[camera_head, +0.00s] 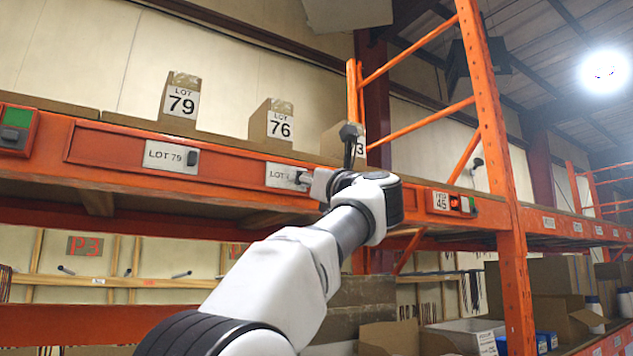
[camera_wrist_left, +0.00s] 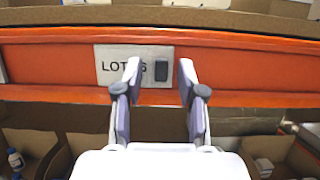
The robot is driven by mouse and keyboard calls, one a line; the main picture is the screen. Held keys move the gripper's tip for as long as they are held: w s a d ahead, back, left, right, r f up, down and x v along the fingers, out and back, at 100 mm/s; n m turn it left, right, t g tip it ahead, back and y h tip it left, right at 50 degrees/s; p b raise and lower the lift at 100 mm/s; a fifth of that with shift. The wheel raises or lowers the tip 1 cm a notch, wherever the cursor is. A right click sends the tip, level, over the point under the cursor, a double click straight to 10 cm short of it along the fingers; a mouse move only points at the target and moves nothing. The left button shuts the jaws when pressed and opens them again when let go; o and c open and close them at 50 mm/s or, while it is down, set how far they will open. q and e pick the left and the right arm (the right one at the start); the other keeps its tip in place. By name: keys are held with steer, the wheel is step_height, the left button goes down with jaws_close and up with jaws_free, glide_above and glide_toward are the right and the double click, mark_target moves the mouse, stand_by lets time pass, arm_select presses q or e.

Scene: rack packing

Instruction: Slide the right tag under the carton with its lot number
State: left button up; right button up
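Three cartons stand on the shelf: the LOT 79 carton (camera_head: 183,98), the LOT 76 carton (camera_head: 270,122) and a carton (camera_head: 335,142) with a partly hidden label ending in 3. On the orange beam, a LOT 79 tag (camera_head: 171,157) sits below the 79 carton. A second tag (camera_head: 284,176) sits below the 76 carton, partly covered in the head view; the left wrist view shows its text as LOT, a hidden digit, then 6. My left gripper (camera_wrist_left: 160,75) is open, its fingers either side of that tag's dark knob (camera_wrist_left: 161,71). Contact cannot be told. My right gripper is out of view.
An orange upright (camera_head: 497,150) rises right of the shelf. Open boxes (camera_head: 390,338) stand below.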

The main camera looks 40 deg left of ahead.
arm_select(q)
steer(key=v, duration=1.1)
steer(key=shift+f, duration=0.2)
steer(key=shift+s+d, duration=0.15)
steer(key=shift+d, duration=0.05)
